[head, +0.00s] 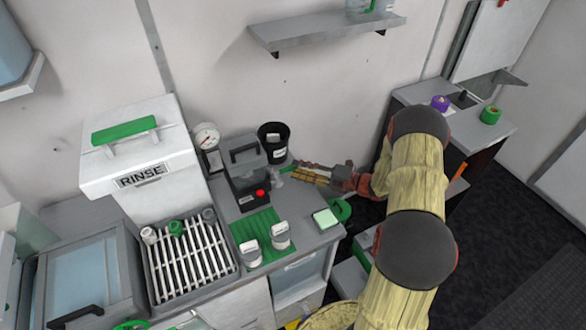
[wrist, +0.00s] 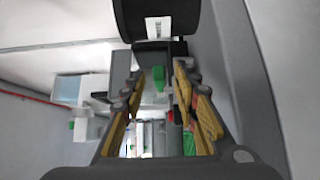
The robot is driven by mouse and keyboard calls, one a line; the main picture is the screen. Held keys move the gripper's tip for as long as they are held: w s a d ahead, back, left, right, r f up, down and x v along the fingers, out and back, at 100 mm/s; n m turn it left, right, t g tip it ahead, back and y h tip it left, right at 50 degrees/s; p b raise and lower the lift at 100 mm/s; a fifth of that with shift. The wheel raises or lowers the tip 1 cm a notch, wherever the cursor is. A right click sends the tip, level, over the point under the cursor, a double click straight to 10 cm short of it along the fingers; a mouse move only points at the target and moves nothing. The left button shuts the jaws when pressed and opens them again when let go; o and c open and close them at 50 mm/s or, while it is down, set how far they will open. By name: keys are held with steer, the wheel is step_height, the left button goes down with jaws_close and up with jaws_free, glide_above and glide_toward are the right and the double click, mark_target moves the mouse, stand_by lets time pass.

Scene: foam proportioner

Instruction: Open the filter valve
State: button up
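A small green lever (head: 285,169), which looks like the filter valve's handle, is on the counter beside the grey machine (head: 248,180) with the red button. In the wrist view the green lever (wrist: 158,76) shows between the fingertips. My gripper (head: 299,172) reaches in from the right, low over the counter, with its fingers pointing at the lever. In the wrist view my gripper (wrist: 157,84) is open, with a finger on either side of the lever. I cannot tell whether either finger touches it. The valve body is largely hidden.
A black cup (head: 273,132) stands just behind the lever. A pressure gauge (head: 206,136) is behind the machine. White-capped containers (head: 280,236) stand on a green mat (head: 253,226) in front. A RINSE box (head: 140,150) and slatted rack (head: 188,262) are to the left.

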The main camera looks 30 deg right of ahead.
mark_target(285, 170)
steer(key=shift+x, duration=1.4)
steer(key=shift+c, duration=0.8)
jaws_close()
